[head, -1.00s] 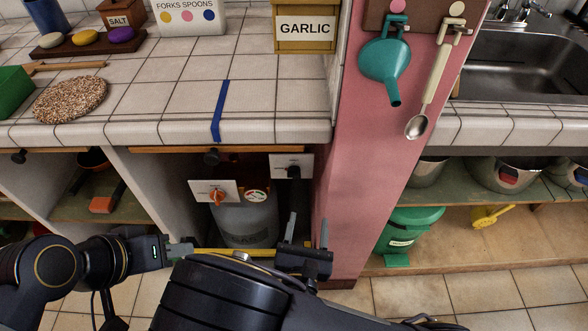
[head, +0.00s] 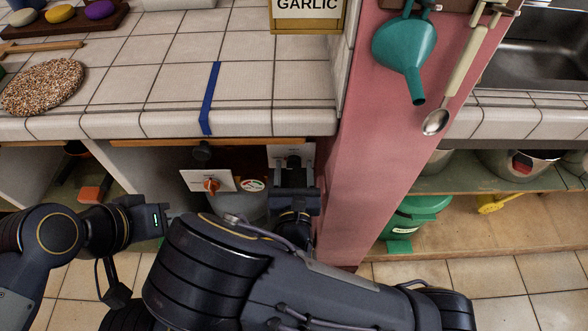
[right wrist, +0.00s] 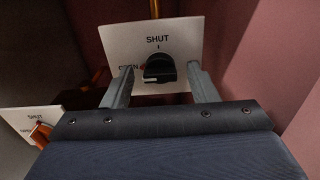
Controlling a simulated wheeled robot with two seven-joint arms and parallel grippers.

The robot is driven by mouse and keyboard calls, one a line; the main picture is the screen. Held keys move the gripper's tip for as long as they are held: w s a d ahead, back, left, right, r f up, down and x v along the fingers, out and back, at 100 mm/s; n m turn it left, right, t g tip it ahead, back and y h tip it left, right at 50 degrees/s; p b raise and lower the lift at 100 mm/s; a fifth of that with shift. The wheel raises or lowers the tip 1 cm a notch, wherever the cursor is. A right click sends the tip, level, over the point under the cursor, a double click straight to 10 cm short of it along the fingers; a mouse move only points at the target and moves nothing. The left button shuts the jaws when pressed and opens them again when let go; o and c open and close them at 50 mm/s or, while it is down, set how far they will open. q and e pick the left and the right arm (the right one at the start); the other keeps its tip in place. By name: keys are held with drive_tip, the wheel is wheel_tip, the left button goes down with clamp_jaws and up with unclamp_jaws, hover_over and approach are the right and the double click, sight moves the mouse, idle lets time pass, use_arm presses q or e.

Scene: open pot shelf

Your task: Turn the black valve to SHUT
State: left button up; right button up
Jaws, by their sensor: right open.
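The black valve (right wrist: 159,68) is a dark knob on a white plate (right wrist: 185,35) marked SHUT at the top and OPEN at the left. A pale mark shows on the knob's lower left side, away from SHUT. My right gripper (right wrist: 161,82) is open, with one finger on each side of the knob; I cannot tell whether they touch it. In the head view my right gripper (head: 293,172) is up at the plate under the counter and partly covers the valve. My left gripper (head: 152,217) is at the lower left, its fingers not clearly visible.
An orange valve (head: 211,186) on its own white plate is to the left, above a grey cylinder with a gauge (head: 252,185). The tiled counter (head: 270,118) overhangs the valves. A pink pillar (head: 350,170) stands close on the right.

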drive_tip(key=c, duration=1)
drive_tip(key=shift+o, duration=0.2)
drive_tip(key=shift+m, duration=0.3)
drive_tip(key=m+b, duration=0.5)
drive_tip(key=b, duration=0.1)
drive_tip(key=m+b, duration=0.5)
drive_tip(key=b, duration=0.1)
drive_tip(key=m+b, duration=0.5)
drive_tip(key=b, duration=0.1)
drive_tip(key=shift+f+m, duration=0.3)
drive_tip(key=shift+r+m+b, duration=0.25)
drive_tip(key=shift+m+b, duration=0.75)
drive_tip(key=shift+b, duration=0.3)
